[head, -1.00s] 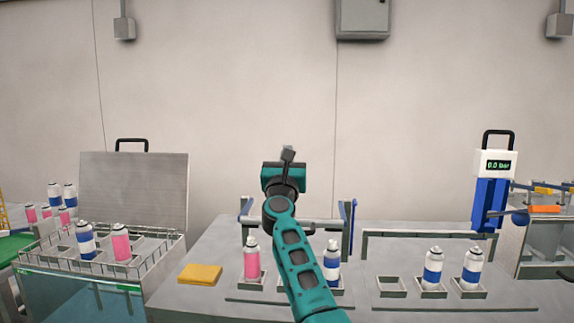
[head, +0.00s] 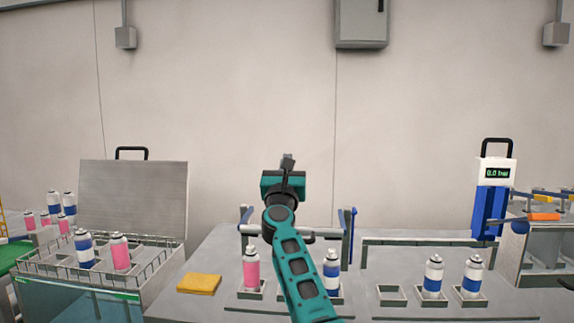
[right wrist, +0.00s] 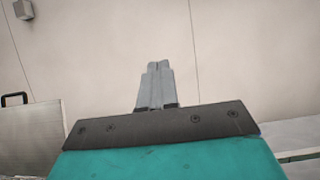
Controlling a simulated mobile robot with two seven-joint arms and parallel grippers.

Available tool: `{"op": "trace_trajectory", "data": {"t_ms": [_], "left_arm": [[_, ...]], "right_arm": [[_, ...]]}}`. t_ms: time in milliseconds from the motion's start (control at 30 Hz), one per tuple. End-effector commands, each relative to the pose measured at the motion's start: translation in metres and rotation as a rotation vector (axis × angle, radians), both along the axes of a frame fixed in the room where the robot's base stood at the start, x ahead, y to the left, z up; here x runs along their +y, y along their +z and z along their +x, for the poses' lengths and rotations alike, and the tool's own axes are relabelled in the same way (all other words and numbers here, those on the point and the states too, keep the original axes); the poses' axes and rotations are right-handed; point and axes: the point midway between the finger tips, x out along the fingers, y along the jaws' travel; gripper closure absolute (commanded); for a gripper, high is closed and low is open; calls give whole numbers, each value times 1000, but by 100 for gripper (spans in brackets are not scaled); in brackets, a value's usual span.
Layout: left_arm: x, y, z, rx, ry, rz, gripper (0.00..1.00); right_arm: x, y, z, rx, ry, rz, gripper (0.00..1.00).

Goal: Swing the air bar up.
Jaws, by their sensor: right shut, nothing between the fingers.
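My right gripper (head: 287,161) is raised in the middle of the head view, fingers pointing up and shut with nothing between them. In the right wrist view its fingers (right wrist: 157,70) meet against a bare wall. A grey horizontal bar (head: 325,232) on uprights, with a blue upright piece (head: 352,235) at its right, crosses behind my right arm. A second, lower grey bar (head: 420,241) spans the bench to the right. I cannot tell which is the air bar. The gripper appears above the first bar; contact is not visible. My left gripper is out of view.
Pink (head: 251,270) and blue-white (head: 331,268) cans stand in holders in front of the first bar; my arm hides part of this row. A blue gauge unit (head: 488,212) reads 0.0 bar. A yellow cloth (head: 199,284) and a lidded tank (head: 133,200) are at left.

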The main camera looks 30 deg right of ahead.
Motion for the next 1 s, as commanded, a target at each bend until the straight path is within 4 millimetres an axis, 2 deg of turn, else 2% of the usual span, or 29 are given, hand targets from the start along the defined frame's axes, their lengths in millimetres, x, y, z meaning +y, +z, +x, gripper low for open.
{"op": "trace_trajectory", "data": {"t_ms": [267,567,667,800,1000], "left_arm": [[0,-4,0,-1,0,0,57],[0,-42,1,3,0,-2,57],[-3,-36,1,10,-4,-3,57],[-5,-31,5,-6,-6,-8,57],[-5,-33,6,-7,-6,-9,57]], "right_arm": [[1,-5,0,0,0,0,100],[9,-46,-5,2,-2,1,100],[17,-50,-16,0,-1,3,100],[29,-65,-36,2,-1,3,100],[44,-84,-62,1,-3,2,100]]}}
